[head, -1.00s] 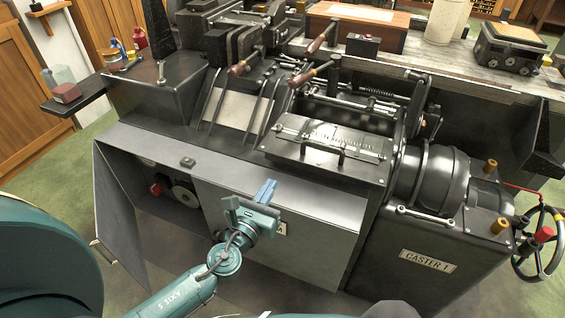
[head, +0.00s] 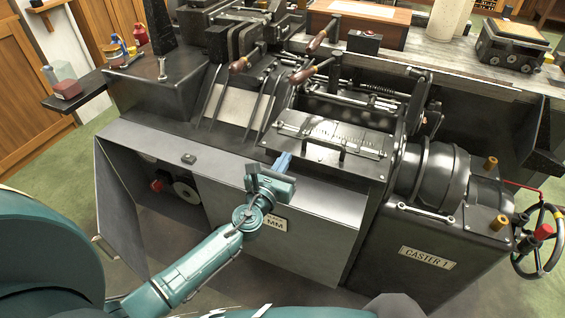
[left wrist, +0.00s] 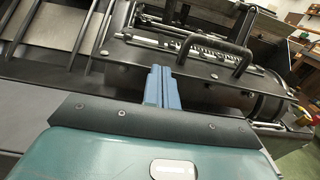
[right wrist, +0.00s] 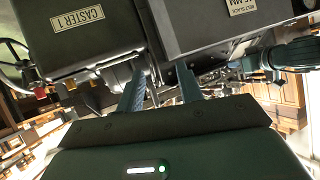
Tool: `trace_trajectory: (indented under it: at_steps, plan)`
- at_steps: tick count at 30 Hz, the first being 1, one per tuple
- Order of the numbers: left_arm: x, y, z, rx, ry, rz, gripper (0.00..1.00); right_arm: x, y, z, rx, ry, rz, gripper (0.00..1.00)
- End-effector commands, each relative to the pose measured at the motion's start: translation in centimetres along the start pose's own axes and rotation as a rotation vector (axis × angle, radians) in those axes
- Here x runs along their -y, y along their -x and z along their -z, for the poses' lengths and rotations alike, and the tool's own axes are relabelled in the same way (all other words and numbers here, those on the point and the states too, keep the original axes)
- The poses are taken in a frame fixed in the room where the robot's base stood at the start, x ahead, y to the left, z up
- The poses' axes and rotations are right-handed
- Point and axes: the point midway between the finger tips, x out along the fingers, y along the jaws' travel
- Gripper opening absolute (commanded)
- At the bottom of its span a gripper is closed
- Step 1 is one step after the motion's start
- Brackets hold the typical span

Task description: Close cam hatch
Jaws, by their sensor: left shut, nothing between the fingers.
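A flat dark lid (head: 300,147) with a bar handle and a ruled scale lies on top of the caster. It also shows in the left wrist view (left wrist: 197,70), with its handle (left wrist: 215,52). A grey door (head: 122,205) stands open at the caster's lower left. No label shows which is the cam hatch. My left gripper (head: 283,161) is shut and empty, its fingertips by the lid's front edge, left of the handle; contact is unclear. In the right wrist view, my right gripper (right wrist: 158,85) is open, its fingers apart below the caster front.
Inside the open door are a pale wheel (head: 186,192) and a red part (head: 158,185). Levers with wooden grips (head: 300,75) rise behind the lid. A drum-shaped housing (head: 432,178) and a handwheel (head: 540,240) stand at the right. Green floor is clear at the left.

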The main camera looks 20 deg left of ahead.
Motion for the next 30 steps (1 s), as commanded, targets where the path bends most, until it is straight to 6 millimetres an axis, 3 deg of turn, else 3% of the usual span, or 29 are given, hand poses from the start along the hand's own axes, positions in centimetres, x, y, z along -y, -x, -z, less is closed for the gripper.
trace_trajectory:
  at_steps: [6,12,30]
  plan:
    - [0.0,-4.8,0.0,0.005,0.001,0.000,0.00,-0.1,-0.5,-0.7,-0.007,-0.013,0.005,0.36]
    - [0.0,-7.6,0.0,0.003,0.000,0.000,0.00,-0.1,-0.6,-0.6,-0.023,-0.026,0.010,0.36]
    - [-0.3,-7.9,-0.1,0.001,0.000,0.001,0.00,-0.1,-0.5,-0.8,-0.020,-0.034,0.007,0.36]
